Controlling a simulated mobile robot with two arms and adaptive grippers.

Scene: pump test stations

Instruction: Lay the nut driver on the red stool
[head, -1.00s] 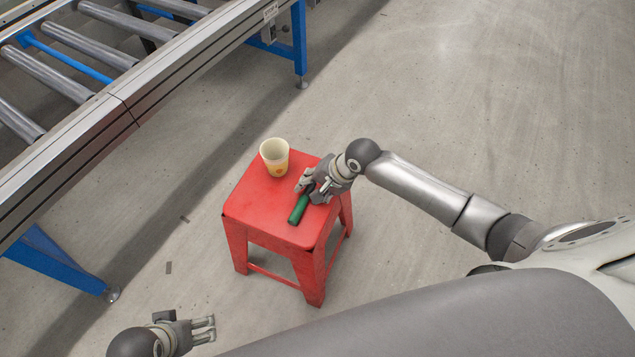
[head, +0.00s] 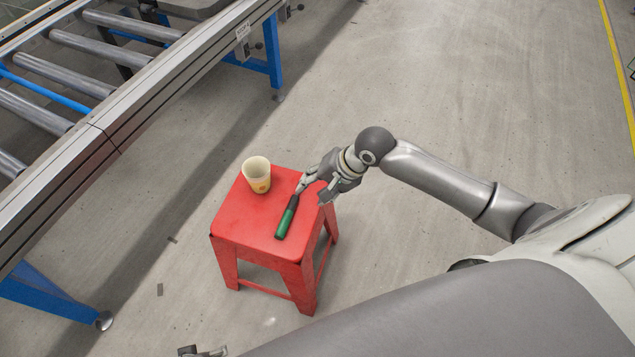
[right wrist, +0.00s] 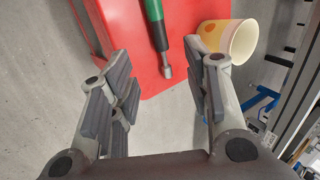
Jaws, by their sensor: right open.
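The nut driver (head: 287,217), with a green and black handle, lies on the seat of the red stool (head: 245,215). In the right wrist view the nut driver (right wrist: 155,20) shows its handle and a metal tip end, and the red stool (right wrist: 120,30) lies beneath it. My right gripper (head: 314,188) is at the stool's right edge, near the metal end of the driver. Only a small part of my left gripper (head: 205,351) shows at the bottom edge of the head view.
A cream paper cup (head: 257,176) stands on the stool's far left part, close to the driver; it also shows in the right wrist view (right wrist: 232,40). A roller conveyor (head: 150,105) with blue legs runs along the left. The floor right of the stool is clear.

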